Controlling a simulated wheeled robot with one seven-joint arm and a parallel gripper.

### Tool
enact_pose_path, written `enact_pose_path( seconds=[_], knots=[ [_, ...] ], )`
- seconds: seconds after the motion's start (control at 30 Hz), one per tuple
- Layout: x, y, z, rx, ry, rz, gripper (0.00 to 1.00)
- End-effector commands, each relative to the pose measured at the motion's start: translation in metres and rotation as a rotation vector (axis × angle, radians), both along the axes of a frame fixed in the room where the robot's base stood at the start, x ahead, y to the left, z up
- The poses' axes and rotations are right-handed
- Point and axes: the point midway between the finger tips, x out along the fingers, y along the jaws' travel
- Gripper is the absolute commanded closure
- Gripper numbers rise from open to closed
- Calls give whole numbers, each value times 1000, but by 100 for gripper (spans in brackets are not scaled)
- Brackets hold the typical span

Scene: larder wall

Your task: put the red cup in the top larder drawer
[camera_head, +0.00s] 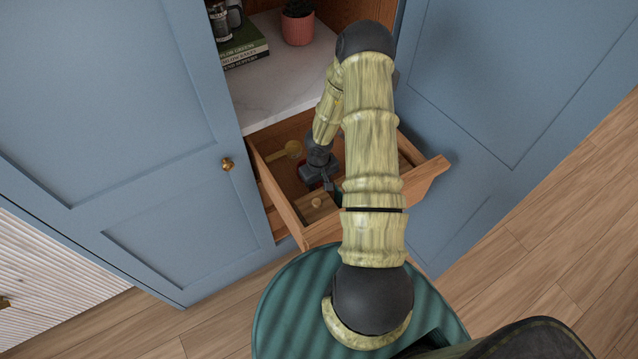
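The top larder drawer (292,204) is wooden and pulled open below a pale marble shelf. My gripper (328,183) is dark and reaches down inside the drawer. A small patch of red, likely part of the red cup (316,186), shows at my gripper, low in the drawer. Most of the cup is hidden by my gripper. I cannot tell whether the fingers are shut on it or whether it touches the drawer floor. My arm covers the drawer's middle and part of its right side.
A wooden scoop (286,152) and a small wooden piece with a knob (317,205) lie in the drawer. Blue doors (500,80) flank the drawer.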

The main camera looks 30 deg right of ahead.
Motion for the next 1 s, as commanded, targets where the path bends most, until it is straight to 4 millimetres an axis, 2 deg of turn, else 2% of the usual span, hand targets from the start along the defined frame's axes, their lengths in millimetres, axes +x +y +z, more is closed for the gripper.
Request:
enact_pose_path(
  seconds=[0.4,0.57,1.0],
  knots=[
    [0,0,3,0,0,0,59],
    [0,-1,25,1,-1,-2,59],
    [0,-1,108,1,-2,-3,59]
  ],
)
